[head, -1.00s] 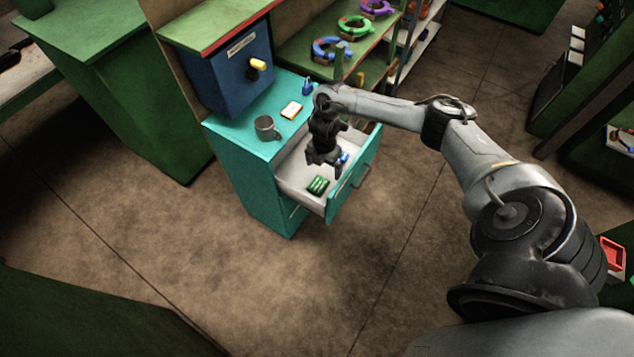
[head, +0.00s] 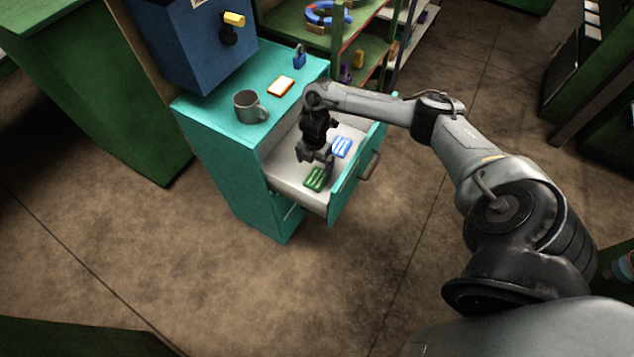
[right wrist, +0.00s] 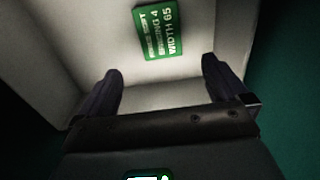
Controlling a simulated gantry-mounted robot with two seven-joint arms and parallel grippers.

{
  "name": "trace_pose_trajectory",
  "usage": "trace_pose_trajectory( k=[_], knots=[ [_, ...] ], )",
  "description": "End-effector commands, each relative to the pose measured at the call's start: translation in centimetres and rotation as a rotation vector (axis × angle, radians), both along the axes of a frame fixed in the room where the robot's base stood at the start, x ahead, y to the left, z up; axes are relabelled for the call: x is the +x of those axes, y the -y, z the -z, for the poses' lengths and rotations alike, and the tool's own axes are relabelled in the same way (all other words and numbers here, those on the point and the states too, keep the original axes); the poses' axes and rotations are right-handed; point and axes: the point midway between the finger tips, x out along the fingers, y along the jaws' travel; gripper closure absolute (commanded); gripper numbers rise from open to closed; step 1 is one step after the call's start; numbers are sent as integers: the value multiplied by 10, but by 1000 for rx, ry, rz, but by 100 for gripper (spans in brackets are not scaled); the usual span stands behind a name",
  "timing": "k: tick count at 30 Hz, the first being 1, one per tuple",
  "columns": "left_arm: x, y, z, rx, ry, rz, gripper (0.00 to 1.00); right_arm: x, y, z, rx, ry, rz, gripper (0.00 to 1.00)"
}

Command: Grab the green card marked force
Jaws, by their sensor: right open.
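A green card (head: 315,179) with white print lies in the open drawer (head: 281,187), near the drawer's front left corner in the head view. My right gripper (head: 315,160) is over the drawer, open and empty, just behind and above the card. In the right wrist view the green card (right wrist: 160,31) lies ahead of the two spread fingers of the right gripper (right wrist: 158,75), not between them. Its print shows turned and seems to read "WIDTH 65" and "SPACING 4"; the other line is unclear, and I cannot make out the word force. My left gripper is not in view.
A blue card (head: 341,147) lies in the drawer to the right of the gripper. The teal cabinet top (head: 225,118) holds a grey mug (head: 250,106), an orange-and-white card (head: 281,86) and a blue padlock (head: 299,58). The drawer walls surround the gripper. Shelves stand behind.

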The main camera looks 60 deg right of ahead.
Motion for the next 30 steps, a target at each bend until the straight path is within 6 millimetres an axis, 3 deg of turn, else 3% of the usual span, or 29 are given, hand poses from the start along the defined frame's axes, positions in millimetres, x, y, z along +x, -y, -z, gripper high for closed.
trace_pose_trajectory(
  k=[6, 16, 24, 30],
  knots=[
    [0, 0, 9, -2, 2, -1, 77, 0, -1, 33, 2, -1, 0, 0],
    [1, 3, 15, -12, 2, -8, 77, -1, 1, 54, 0, -2, 0, 0],
    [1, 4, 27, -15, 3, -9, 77, -2, 4, 88, 0, -1, 0, 0],
    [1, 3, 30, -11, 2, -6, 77, -1, 5, 98, -1, 0, 0, 0]
  ],
)
